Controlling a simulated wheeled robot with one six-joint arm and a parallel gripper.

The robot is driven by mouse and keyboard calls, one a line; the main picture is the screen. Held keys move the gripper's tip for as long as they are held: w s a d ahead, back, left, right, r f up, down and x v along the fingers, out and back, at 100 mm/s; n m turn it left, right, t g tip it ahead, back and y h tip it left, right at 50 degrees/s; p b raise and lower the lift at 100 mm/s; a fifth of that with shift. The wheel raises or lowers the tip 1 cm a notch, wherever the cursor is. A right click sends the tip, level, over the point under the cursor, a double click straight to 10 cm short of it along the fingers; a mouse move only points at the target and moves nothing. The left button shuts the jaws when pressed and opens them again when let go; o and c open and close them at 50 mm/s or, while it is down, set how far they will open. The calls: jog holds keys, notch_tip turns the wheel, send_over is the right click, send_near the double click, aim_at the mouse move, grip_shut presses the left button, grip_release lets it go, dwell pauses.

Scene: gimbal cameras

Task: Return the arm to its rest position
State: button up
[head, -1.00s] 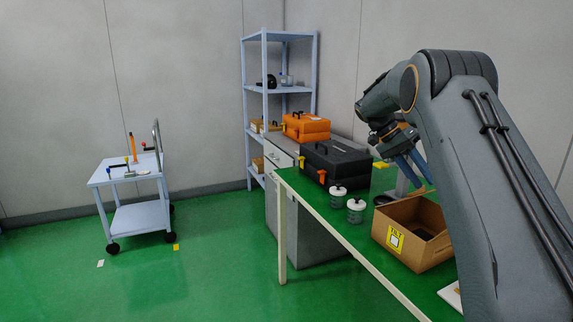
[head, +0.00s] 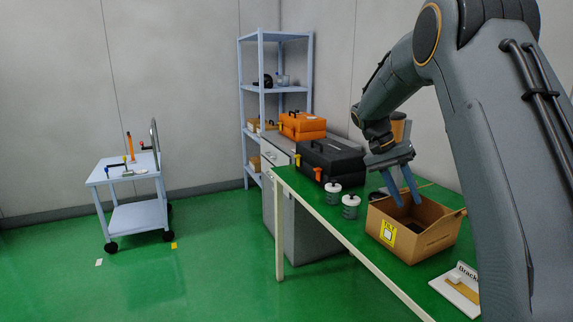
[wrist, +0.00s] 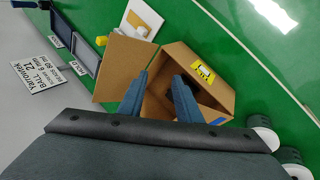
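My gripper (head: 404,194) is at the end of my raised arm, over the open cardboard box (head: 445,240) on the green bench. Its blue fingers point down toward the box opening. In the wrist view my gripper (wrist: 160,80) has its two fingers spread apart with nothing seen between them, and the box (wrist: 208,88) lies beyond them. A dark item shows inside the box, partly hidden by a finger. I cannot tell whether the fingertips are below the box rim.
Two lidded jars (head: 351,206) and a black toolbox (head: 330,160) stand left of the box on the bench (head: 310,205). A labelled board (head: 455,293) lies in front. An orange toolbox (head: 302,125), shelf rack (head: 262,95) and cart (head: 140,215) are farther off.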

jog(key=s+a+f+n+t+y, duration=0.1)
jog(key=s+a+f+n, duration=0.1)
jog(key=s, duration=0.8)
jog(key=s+a+f+n+t+y, duration=0.1)
jog(key=s+a+f+n+y, duration=0.1)
jog(key=s+a, duration=0.5)
jog(key=s+a+f+n+t+y, duration=0.1)
jog(key=s+a+f, duration=0.4)
jog(key=s, duration=0.9)
jog(key=shift+f+n+y, duration=0.6)
jog(key=shift+n+y, duration=0.1)
jog(key=shift+n, duration=0.5)
